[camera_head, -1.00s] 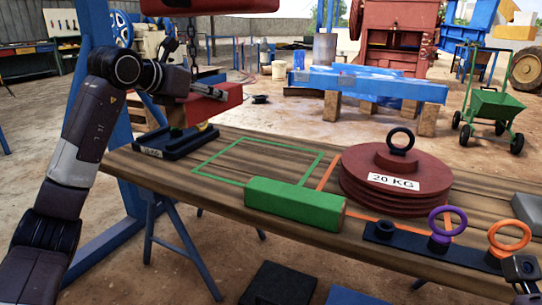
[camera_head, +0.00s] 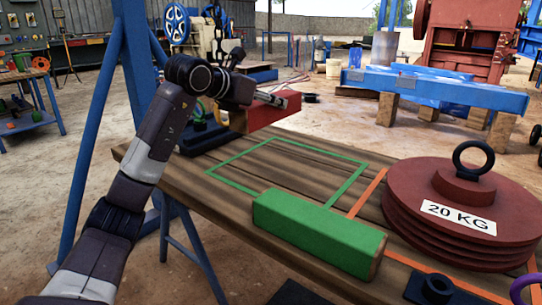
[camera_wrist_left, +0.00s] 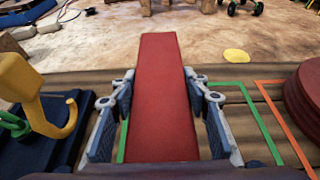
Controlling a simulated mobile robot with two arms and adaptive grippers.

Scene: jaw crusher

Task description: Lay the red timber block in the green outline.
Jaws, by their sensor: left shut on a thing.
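My left gripper (camera_head: 280,99) is shut on the red timber block (camera_head: 262,115) and holds it above the far left part of the wooden table. In the left wrist view the block (camera_wrist_left: 162,100) lies lengthwise between the two fingers (camera_wrist_left: 160,78), pointing away from the camera. The green outline (camera_head: 346,185) is drawn on the tabletop, to the right of and nearer than the held block. Part of it shows beside the block in the left wrist view (camera_wrist_left: 257,118). The block hides part of it there. My right gripper is out of view.
A green block (camera_head: 317,230) lies at the outline's near side, covering part of its line. A red 20 KG weight (camera_head: 455,205) stands to the right by an orange outline (camera_head: 368,192). A dark tray (camera_head: 200,140) and yellow hook (camera_wrist_left: 35,95) are left of the held block.

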